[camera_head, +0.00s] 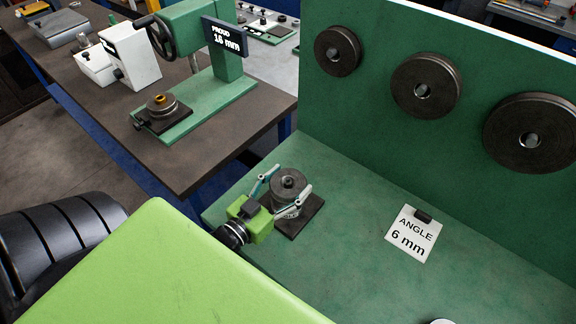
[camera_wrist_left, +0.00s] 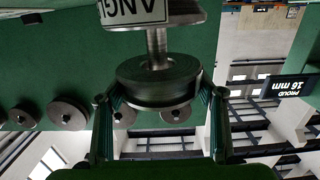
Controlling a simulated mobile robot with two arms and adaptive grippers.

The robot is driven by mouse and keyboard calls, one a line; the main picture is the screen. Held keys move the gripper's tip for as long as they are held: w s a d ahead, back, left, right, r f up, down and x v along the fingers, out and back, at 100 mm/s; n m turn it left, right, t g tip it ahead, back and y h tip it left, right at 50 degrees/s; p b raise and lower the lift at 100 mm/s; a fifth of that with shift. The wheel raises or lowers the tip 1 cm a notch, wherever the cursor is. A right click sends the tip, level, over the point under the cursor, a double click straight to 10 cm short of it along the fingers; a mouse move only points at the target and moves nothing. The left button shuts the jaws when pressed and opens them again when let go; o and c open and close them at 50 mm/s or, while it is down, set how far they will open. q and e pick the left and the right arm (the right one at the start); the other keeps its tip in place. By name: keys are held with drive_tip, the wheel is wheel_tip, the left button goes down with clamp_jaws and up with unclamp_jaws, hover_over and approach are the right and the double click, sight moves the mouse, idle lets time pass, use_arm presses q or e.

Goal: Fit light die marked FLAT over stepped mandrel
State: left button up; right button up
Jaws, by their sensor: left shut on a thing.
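A dark round die (camera_head: 288,180) with a centre hole is held over a square black base plate (camera_head: 307,222) on the green bench. My left gripper (camera_head: 282,202) is shut on the die, one finger on each side. In the left wrist view the die (camera_wrist_left: 158,82) sits between the two fingers. A shiny mandrel shaft (camera_wrist_left: 157,46) shows in line with it, with a wider round part (camera_wrist_left: 190,12) at the shaft's other end. I cannot tell how far the die is over the shaft. No FLAT mark is legible. My right gripper is not in view.
Three dark discs, small (camera_head: 337,50), medium (camera_head: 427,84) and large (camera_head: 535,132), hang on the green back panel. A white card (camera_head: 412,236) reading "ANGLE 6 mm" lies right of the base. A brown table (camera_head: 190,165) with a "PROUD 16 mm" display (camera_head: 225,38) stands behind left.

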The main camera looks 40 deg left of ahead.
use_arm(q)
drive_tip(key=shift+f+b, duration=0.6)
drive_tip(key=shift+f, duration=0.3)
drive_tip(key=o, duration=1.6)
drive_tip(key=shift+c, duration=0.2)
drive_tip(key=shift+f, duration=0.15)
drive_tip(key=shift+s, duration=0.15)
drive_tip(key=s, duration=1.1)
drive_tip(key=shift+s+a+r, duration=0.35)
drive_tip(key=shift+a+r, duration=0.1)
drive_tip(key=shift+s+f, duration=0.1)
